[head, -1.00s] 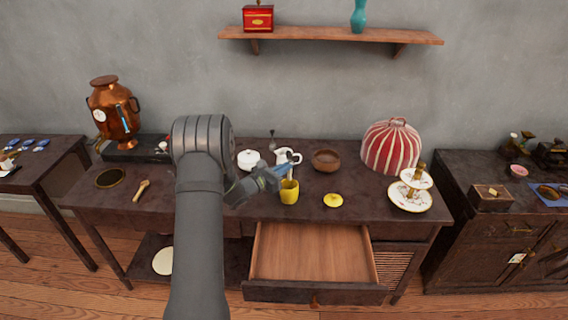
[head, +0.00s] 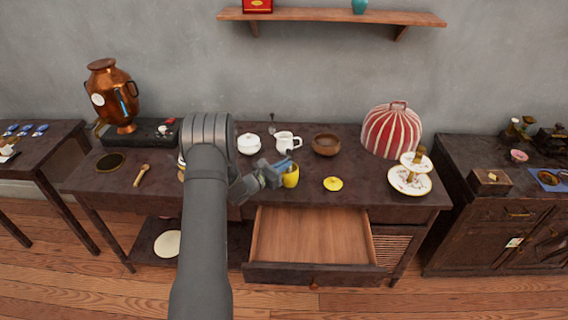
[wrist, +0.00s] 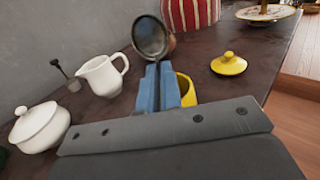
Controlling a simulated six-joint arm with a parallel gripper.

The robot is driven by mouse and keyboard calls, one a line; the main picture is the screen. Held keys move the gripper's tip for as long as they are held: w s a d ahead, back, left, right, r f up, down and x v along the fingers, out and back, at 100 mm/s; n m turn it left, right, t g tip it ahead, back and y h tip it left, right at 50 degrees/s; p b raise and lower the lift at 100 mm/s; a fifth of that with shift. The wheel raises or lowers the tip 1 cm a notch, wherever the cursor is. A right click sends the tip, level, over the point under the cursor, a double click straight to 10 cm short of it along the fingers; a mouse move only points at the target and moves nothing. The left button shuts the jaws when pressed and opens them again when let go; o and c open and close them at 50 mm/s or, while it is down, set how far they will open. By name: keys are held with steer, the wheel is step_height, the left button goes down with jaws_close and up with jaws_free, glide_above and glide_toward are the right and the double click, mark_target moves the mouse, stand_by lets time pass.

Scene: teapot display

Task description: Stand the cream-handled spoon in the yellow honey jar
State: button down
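The yellow honey jar (head: 291,177) stands open on the dark table behind the drawer; it also shows in the wrist view (wrist: 188,90), partly hidden by my fingers. My gripper (head: 282,165) is at the jar's left side, close to its rim; I cannot tell whether they touch. In the wrist view my blue fingers (wrist: 158,84) are nearly together. The yellow lid (head: 333,184) lies right of the jar.
A white creamer (head: 288,141), white sugar bowl (head: 249,144) and brown bowl (head: 326,145) stand behind the jar. A striped cosy (head: 391,133) and tiered stand (head: 408,182) are at right. An open, empty drawer (head: 312,235) juts out in front.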

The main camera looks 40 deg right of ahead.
steer(key=c, duration=1.5)
jaws_free()
steer(key=shift+c, duration=0.2)
steer(key=a, duration=1.7)
steer(key=shift+a, duration=0.2)
steer(key=shift+d, duration=0.1)
steer(key=d, duration=1.7)
steer(key=shift+d+r, duration=0.1)
steer(key=shift+d, duration=0.1)
steer(key=shift+a+r, duration=0.1)
steer(key=shift+r, duration=0.25)
